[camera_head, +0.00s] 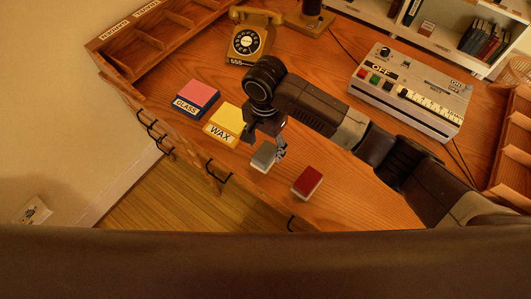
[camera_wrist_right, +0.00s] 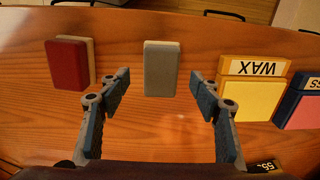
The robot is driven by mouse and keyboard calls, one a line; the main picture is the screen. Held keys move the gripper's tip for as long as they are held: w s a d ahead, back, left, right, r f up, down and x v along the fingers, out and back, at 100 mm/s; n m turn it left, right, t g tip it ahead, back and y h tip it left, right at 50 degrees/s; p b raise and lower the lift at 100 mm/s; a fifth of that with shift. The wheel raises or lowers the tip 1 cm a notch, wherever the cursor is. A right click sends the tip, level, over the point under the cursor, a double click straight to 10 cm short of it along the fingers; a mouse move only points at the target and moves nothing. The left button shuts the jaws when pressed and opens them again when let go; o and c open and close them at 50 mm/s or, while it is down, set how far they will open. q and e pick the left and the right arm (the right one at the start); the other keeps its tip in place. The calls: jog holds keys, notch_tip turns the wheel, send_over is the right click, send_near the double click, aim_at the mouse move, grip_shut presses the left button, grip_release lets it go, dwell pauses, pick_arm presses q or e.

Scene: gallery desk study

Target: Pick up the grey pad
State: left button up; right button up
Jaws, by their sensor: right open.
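The grey pad (camera_head: 264,155) lies on the wooden desk between the yellow WAX block and the red pad. In the right wrist view the grey pad (camera_wrist_right: 161,68) is upright in the picture, just beyond and between my fingertips. My right gripper (camera_head: 268,139) reaches in over the desk from the right and is right by the grey pad, partly covering its upper right side. In the wrist view the right gripper (camera_wrist_right: 161,90) is open, its two blue-padded fingers wide apart with nothing between them. My left gripper is not in view.
The yellow WAX block (camera_head: 225,123) and pink-topped GLASS block (camera_head: 196,98) sit left of the grey pad; a red pad (camera_head: 307,181) sits right of it. A telephone (camera_head: 250,40) and a control box (camera_head: 408,92) stand farther back. The desk's front edge is close.

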jog(key=f, duration=0.3)
jog(key=shift+w+d+f+p, duration=0.1)
jog(key=shift+w+f+p, duration=0.1)
jog(key=shift+f+p, duration=0.2)
jog(key=shift+f, duration=0.35)
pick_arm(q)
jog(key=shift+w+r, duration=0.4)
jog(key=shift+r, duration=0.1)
pick_arm(e)
jog(key=c, duration=1.3)
jog(key=shift+o, duration=0.2)
jog(key=shift+r, duration=0.1)
notch_tip(320, 180, up, 13)
jog(key=b, duration=0.1)
pick_arm(q)
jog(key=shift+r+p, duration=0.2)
jog(key=shift+p, duration=0.4)
pick_arm(e)
notch_tip(320, 180, up, 7)
send_over(266, 152)
